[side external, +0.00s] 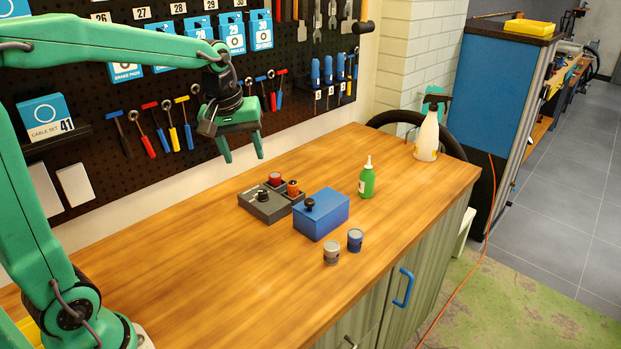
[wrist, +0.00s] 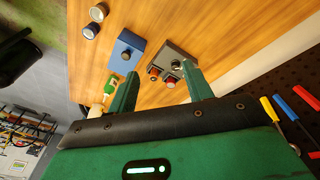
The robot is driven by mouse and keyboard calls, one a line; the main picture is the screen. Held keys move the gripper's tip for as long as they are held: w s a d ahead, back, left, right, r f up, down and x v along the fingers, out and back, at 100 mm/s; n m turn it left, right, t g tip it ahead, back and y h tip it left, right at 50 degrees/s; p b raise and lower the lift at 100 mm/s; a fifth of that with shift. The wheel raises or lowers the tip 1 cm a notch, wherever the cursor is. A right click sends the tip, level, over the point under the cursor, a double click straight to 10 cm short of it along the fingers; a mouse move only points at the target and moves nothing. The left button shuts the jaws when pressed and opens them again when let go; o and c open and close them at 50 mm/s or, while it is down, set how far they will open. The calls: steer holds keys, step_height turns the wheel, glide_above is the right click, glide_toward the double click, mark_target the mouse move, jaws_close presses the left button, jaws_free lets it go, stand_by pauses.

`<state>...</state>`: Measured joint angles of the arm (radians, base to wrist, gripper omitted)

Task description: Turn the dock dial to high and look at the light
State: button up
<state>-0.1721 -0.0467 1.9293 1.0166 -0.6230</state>
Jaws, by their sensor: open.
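The dark grey dock (side external: 264,206) sits on the wooden bench and carries a black dial (side external: 263,195). A red dome (side external: 275,178) and an orange-topped part (side external: 292,187) stand at its back and right; I cannot tell which is the light or whether it is lit. The dial's setting is too small to read. My gripper (side external: 244,160) is open and empty, above and behind the dock, touching nothing. In the wrist view the dock (wrist: 181,55) with its dial (wrist: 176,64) lies beyond my open fingers, partly behind the right one.
A blue box (side external: 322,214) with a black knob stands right of the dock. A green bottle (side external: 367,180), a spray bottle (side external: 428,135), a grey tin (side external: 331,252) and a blue tin (side external: 355,240) stand nearby. A tool pegboard (side external: 95,110) is behind. The bench left of the dock is clear.

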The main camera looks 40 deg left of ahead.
steer(key=w+a+f+n+g, duration=0.1)
steer(key=w+a+f+n, duration=0.35)
steer(key=w, duration=0.25)
steer(key=n+g, duration=0.2)
steer(key=n, duration=0.2)
glide_above(263, 191)
step_height(263, 191, down, 9)
steer(key=shift+s+r, duration=0.1)
steer(key=shift+f, duration=3.95)
steer(key=c, duration=1)
